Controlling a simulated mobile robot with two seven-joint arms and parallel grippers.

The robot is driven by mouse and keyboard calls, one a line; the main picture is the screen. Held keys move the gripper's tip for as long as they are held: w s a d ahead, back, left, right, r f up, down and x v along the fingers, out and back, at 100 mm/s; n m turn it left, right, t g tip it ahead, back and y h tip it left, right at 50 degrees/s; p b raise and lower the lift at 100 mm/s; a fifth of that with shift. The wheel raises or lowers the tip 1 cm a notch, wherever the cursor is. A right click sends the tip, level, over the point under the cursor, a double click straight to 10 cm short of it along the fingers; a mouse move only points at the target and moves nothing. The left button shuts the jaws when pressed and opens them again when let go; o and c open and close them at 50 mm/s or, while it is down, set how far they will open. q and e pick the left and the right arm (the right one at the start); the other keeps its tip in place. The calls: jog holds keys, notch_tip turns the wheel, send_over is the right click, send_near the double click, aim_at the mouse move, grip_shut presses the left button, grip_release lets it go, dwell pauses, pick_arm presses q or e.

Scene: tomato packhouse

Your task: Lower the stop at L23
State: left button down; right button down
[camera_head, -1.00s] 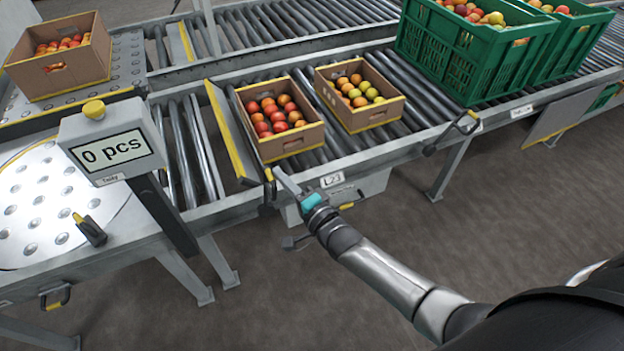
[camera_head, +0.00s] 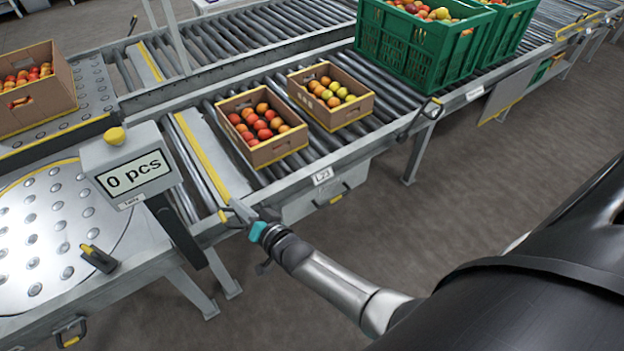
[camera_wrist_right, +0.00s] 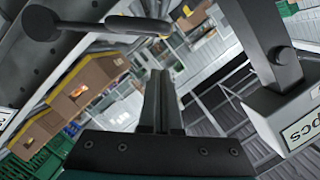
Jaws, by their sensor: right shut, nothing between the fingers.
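The stop at L23 (camera_head: 212,158) is a grey plate with a yellow edge across the rollers, left of two cartons. It lies low, about level with the rollers. Its lever with a yellow tip (camera_head: 222,215) sits at the near rail and points left. The L23 label (camera_head: 322,176) is on the rail to the right. My right gripper (camera_head: 236,208) is shut and empty, at the lever; I cannot tell whether they touch. Its closed fingers show in the right wrist view (camera_wrist_right: 161,102). My left gripper is not in view.
A carton of red tomatoes (camera_head: 277,152) and a carton of mixed tomatoes (camera_head: 345,115) stand right of the stop. Green crates (camera_head: 400,50) stand further right. A counter display (camera_head: 132,172) reading 0 pcs stands left, beside a ball table (camera_head: 50,215).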

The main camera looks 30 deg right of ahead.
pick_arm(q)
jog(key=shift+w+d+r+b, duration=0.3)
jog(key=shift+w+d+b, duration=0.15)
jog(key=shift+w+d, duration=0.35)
pick_arm(e)
jog(key=shift+n, duration=0.4)
jog(key=shift+s+a+f, duration=0.1)
jog(key=shift+a+f, duration=0.5)
jog(key=shift+a, duration=0.25)
jog(key=shift+a+f, duration=0.55)
jog(key=shift+a, duration=0.3)
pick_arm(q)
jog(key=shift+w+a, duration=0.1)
pick_arm(e)
jog(key=shift+a+f, duration=0.1)
